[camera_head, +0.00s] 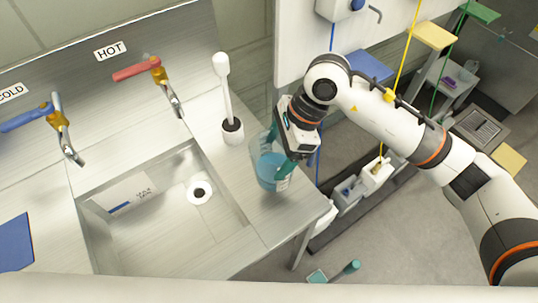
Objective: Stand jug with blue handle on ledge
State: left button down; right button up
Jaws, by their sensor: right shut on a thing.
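A clear, blue-tinted jug (269,173) is over the steel ledge (275,212) to the right of the sink. It looks roughly upright, but I cannot tell whether its base touches the ledge. My right gripper (278,152) comes from the upper right and is shut on the jug, with teal fingers at its upper part. The handle is not clearly visible, being hidden or blended with the gripper. My left gripper is out of view.
The sink basin (160,240) is left of the jug. A white brush in its holder (233,131) stands behind it. Red (136,71) and blue (27,117) tap handles are at the back wall. The ledge's front right part is clear.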

jog(key=shift+s+f, duration=0.2)
jog(key=shift+f, duration=0.75)
notch_tip(320, 180, down, 4)
jog(key=shift+w+r+p, duration=0.1)
jog(key=shift+w+p, duration=0.05)
jog(key=shift+p, duration=0.6)
jog(key=shift+f, duration=0.3)
jog(key=o, duration=1.2)
